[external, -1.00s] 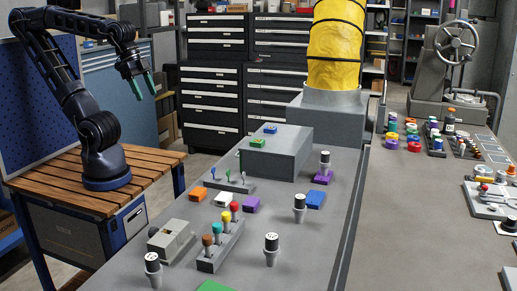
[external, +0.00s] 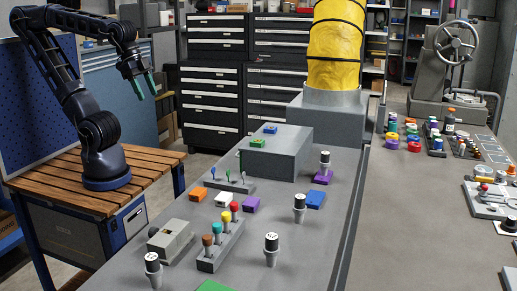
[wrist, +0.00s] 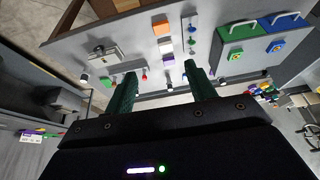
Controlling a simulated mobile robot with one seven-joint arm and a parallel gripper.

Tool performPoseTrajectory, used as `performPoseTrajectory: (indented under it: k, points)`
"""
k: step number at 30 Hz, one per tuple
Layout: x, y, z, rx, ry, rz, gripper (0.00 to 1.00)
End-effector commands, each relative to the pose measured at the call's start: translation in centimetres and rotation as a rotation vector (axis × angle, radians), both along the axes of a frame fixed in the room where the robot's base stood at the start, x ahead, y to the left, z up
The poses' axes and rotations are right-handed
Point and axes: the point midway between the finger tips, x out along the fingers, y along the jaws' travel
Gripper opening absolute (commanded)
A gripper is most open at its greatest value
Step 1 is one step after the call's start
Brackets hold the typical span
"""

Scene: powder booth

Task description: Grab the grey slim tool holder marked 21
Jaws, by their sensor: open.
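One is at the near left (external: 153,268), one near the front middle (external: 271,249), one farther back (external: 300,208), and one stands on a purple base (external: 325,166). Their top markings are too small to read, so I cannot tell which is 21.
A grey box (external: 290,155), a rack of coloured-knob tools (external: 220,247) and a grey fixture (external: 170,241) stand on the bench. Small coloured blocks, such as an orange one (external: 198,194), lie among them.

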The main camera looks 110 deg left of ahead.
Motion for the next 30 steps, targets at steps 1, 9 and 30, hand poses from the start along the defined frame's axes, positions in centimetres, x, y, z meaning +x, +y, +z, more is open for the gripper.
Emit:
performPoseTrajectory:
  k: [1, 9, 30]
  points:
    - [0.8, -0.3, 0.0, 0.009, 0.004, -0.011, 0.55]
    - [7.1, -3.9, -0.4, 0.081, 0.014, -0.124, 0.55]
    - [21.4, -20.3, -7.7, 0.138, 0.016, -0.505, 0.55]
